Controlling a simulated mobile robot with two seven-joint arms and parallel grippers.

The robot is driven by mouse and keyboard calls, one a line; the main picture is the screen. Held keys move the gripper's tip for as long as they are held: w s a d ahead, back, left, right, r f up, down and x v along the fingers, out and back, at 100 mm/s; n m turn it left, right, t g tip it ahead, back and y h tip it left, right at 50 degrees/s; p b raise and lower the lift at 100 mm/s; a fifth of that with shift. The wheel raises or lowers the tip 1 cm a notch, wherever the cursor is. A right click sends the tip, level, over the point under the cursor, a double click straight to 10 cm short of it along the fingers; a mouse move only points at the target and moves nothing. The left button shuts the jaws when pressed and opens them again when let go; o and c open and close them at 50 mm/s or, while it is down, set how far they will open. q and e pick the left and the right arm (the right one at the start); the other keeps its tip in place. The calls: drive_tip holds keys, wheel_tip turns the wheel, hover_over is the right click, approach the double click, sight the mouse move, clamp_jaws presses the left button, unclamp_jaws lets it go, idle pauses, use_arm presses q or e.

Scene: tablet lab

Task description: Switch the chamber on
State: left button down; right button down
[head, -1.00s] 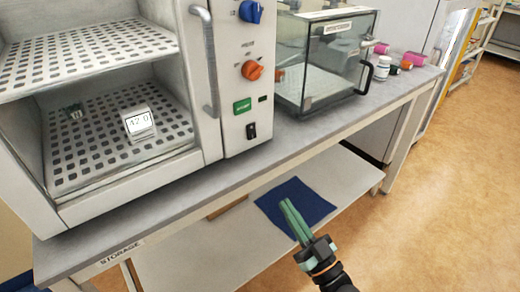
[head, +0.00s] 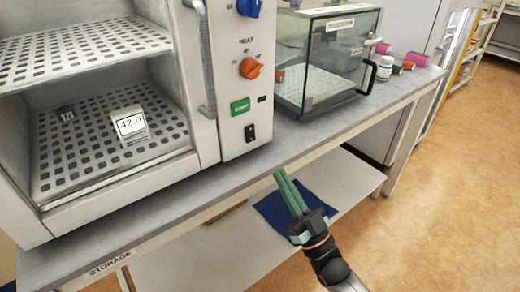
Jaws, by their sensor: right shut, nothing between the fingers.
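The chamber (head: 210,150) is a light grey cabinet on the bench at the left, with perforated shelves. Its control panel on the right side carries a blue knob (head: 248,7), an orange knob (head: 250,68), a green button (head: 240,107) and a black rocker switch (head: 250,132) at the bottom. A small display reading about 42.0 (head: 131,125) stands on the lower shelf. My right gripper (head: 280,176) is shut and empty, pointing up at the bench front edge, below and right of the black switch and apart from it. My left gripper is not in view.
A clear glass box (head: 325,65) with a black handle stands right of the chamber. A blue mat (head: 268,208) lies on the lower shelf (head: 220,255). Open floor is at right.

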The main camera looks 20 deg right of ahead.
sight(251, 135)
drive_tip(key=w+a+r, duration=0.1)
drive_tip(key=w, duration=0.1)
drive_tip(key=w+r, duration=0.1)
drive_tip(key=w, duration=0.2)
drive_tip(key=w+a+r, duration=0.1)
drive_tip(key=w, duration=0.1)
drive_tip(key=shift+w+a, duration=0.2)
drive_tip(key=shift+a, duration=0.15)
drive_tip(key=shift+w+a, duration=0.1)
drive_tip(key=shift+w, duration=0.2)
